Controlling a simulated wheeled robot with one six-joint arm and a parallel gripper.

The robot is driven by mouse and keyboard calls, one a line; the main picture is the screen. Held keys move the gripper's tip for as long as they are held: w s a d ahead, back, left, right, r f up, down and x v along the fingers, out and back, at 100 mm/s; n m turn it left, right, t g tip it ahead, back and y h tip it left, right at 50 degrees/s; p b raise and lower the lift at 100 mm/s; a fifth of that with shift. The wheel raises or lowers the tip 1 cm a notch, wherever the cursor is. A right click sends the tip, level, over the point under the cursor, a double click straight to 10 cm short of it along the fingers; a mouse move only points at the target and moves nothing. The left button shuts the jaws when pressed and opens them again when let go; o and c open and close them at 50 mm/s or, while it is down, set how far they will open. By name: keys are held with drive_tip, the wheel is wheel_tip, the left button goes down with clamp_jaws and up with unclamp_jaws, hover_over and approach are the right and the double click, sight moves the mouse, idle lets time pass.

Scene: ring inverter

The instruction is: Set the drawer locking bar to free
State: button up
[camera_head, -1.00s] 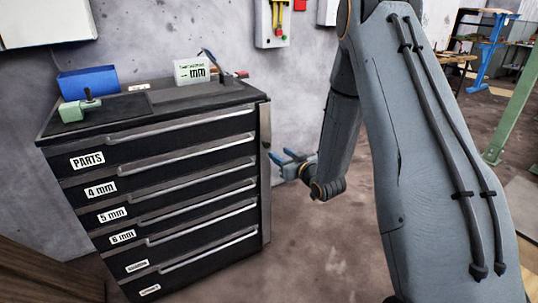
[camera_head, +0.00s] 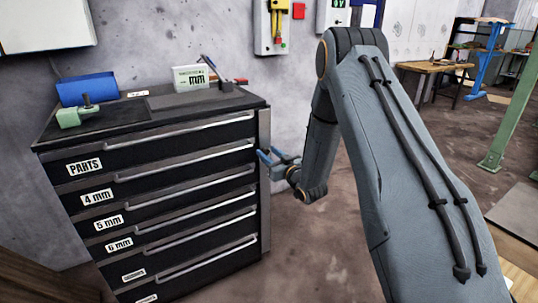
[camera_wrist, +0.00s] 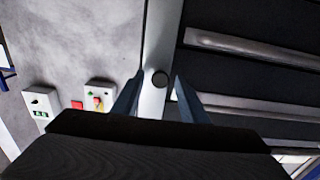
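The drawer locking bar (camera_head: 265,185) is a grey vertical strip along the right front edge of the black drawer cabinet (camera_head: 150,135). The bar's lower end is hidden in the wrist view.
Drawer handles (camera_head: 185,130) stick out in front. A switch box (camera_head: 271,27) is on the wall. The floor right of the cabinet is clear.

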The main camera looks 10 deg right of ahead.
clamp_jaws()
drive_tip(key=shift+d, duration=0.1)
drive_tip(key=w+d+n+g+y+b, duration=0.3)
drive_tip(key=d+n+g+y+b, duration=0.3)
drive_tip(key=n+g+y+b, duration=0.6)
drive_tip(key=n+g+b, duration=0.2)
drive_tip(key=g+b, duration=0.3)
drive_tip(key=b, duration=0.3)
drive_tip(key=shift+n+g, duration=0.4)
drive_tip(key=shift+b, duration=0.3)
drive_tip(key=shift+g, duration=0.3)
